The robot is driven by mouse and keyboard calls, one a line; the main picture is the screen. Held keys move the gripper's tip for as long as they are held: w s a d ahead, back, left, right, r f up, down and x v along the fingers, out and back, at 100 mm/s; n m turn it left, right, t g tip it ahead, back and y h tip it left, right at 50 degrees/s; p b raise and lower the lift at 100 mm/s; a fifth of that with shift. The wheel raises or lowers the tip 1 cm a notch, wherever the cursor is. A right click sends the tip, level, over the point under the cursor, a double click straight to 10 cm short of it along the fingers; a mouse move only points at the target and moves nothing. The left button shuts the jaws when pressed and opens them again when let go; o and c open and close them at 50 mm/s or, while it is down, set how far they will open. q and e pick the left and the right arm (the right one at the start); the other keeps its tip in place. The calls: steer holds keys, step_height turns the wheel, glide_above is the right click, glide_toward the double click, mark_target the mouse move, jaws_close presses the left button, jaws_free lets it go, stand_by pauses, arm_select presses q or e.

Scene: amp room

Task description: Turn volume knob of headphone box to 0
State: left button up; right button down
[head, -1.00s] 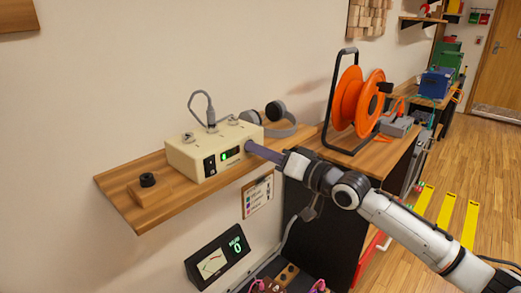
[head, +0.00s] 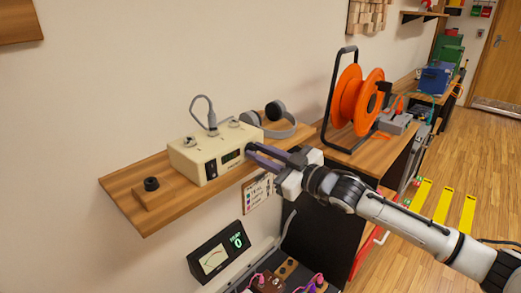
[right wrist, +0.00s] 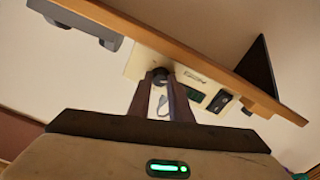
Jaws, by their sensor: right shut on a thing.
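The cream headphone box (head: 198,155) sits on the wooden wall shelf, with a small display (head: 231,157) and a dark switch (head: 211,170) on its front. Its dark round volume knob (right wrist: 160,74) shows in the right wrist view, between my fingertips. My right gripper (head: 252,151) reaches in from the right and is shut on the knob at the box's right front. The fingers largely hide the knob in the head view, and its pointer setting cannot be read. The box display looks dark in the head view. My left gripper is out of view.
Grey headphones (head: 278,125) rest behind the box on the shelf (head: 130,182). A small wooden block with a black knob (head: 151,184) is at the left. Below hangs a meter panel (head: 217,250) reading 0. An orange cable reel (head: 358,100) stands right, above my arm.

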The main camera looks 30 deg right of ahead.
steer(key=n+p, duration=0.1)
steer(key=n, duration=0.4)
steer(key=shift+n, duration=0.3)
stand_by(0.4)
steer(key=c, duration=1.6)
jaws_free()
steer(key=shift+s, duration=0.1)
steer(key=shift+b+v, duration=0.6)
steer(key=shift+v, duration=4.5)
